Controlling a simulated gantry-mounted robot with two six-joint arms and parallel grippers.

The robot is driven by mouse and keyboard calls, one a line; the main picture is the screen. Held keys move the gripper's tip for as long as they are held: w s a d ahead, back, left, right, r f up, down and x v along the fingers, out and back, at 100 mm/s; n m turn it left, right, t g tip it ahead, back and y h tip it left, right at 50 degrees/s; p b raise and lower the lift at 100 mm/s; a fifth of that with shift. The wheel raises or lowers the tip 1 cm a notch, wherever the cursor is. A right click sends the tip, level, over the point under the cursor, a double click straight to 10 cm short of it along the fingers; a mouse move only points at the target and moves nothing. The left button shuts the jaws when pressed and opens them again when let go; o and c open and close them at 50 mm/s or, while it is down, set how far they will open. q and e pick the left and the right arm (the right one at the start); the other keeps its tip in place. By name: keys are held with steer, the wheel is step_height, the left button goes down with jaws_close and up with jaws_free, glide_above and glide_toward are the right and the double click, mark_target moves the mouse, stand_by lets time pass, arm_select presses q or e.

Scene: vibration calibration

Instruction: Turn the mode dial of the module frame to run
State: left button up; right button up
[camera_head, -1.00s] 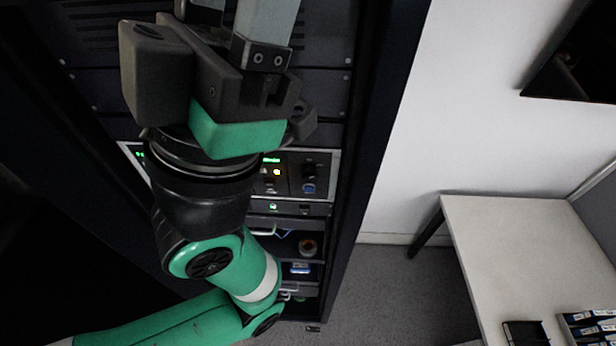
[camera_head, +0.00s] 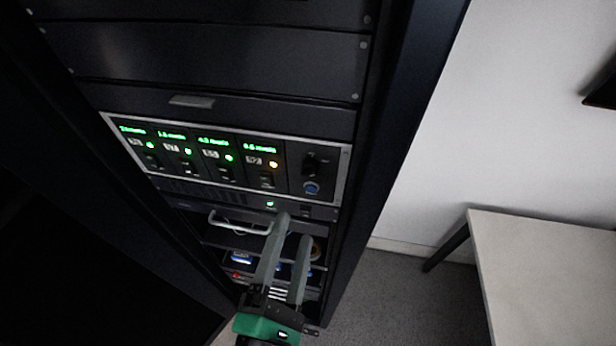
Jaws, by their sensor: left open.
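The module frame (camera_head: 328,186) is a silver-edged panel set in the dark rack. The mode dial appears to be the black knob (camera_head: 312,163) at its right end; its pointer setting is too small to read. A blue round button (camera_head: 311,188) sits just below it. My left gripper (camera_head: 294,227) is in front of the rack, below the frame, fingers pointing up in the picture. Its two grey fingers are apart with nothing visible between them, not touching the dial. My right gripper is not in view.
The frame's modules have green displays; the rightmost module's lamp (camera_head: 273,164) is amber, the others green. Below are a handle (camera_head: 240,224) and open shelves with small items, partly hidden by my gripper. A pale table (camera_head: 545,270) stands at right.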

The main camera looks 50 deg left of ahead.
mark_target(309, 176)
arm_select(q)
steer(key=p+x, duration=0.1)
steer(key=x, duration=1)
steer(key=shift+w+a+r, duration=0.1)
steer(key=shift+w+a, duration=0.15)
steer(key=shift+a, duration=0.1)
jaws_close()
